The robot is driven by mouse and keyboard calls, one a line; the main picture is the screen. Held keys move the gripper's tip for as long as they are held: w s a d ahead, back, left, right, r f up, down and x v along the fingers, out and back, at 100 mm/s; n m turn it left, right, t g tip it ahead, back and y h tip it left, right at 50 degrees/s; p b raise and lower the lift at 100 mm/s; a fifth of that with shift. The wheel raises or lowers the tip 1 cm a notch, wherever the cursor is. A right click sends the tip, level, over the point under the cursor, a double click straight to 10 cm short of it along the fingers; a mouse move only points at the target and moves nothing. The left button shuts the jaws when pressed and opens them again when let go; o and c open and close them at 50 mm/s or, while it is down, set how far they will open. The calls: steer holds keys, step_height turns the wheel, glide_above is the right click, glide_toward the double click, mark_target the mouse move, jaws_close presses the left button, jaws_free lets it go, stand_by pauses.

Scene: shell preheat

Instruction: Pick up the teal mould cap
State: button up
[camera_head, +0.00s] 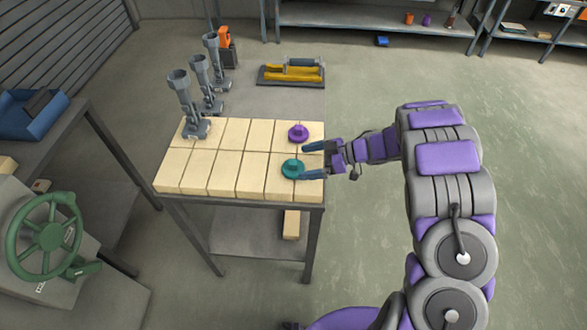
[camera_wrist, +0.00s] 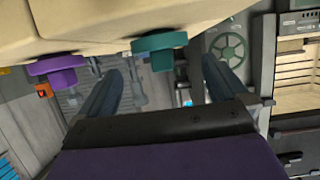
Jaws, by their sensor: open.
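The teal mould cap (camera_head: 292,168) is a round disc with a raised knob, on the pale block tabletop near its right edge. It also shows in the wrist view (camera_wrist: 160,46), above the gap between my fingers and a little right of centre. My gripper (camera_head: 306,161) is open and empty at the table's right side, reaching in from the right. Its lower finger is close to the cap's right edge; I cannot tell if they touch. The fingers also show in the wrist view (camera_wrist: 162,70). A similar purple cap (camera_head: 298,132) sits behind the teal one.
Several grey upright metal pieces (camera_head: 191,110) stand at the table's back left. A tray with yellow pieces (camera_head: 291,75) lies behind on a grey surface. A green handwheel (camera_head: 44,236) stands at the left. The front of the block tabletop (camera_head: 225,165) is clear.

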mark_target(298, 166)
steer(key=x, duration=0.2)
steer(key=b+x, duration=0.1)
steer(key=x, duration=0.1)
steer(key=shift+s+f, duration=0.15)
steer(key=shift+f, duration=0.25)
steer(key=shift+a+f, duration=0.15)
steer(key=shift+a, duration=0.45)
steer(key=shift+c, duration=0.3)
steer(key=c, duration=0.9)
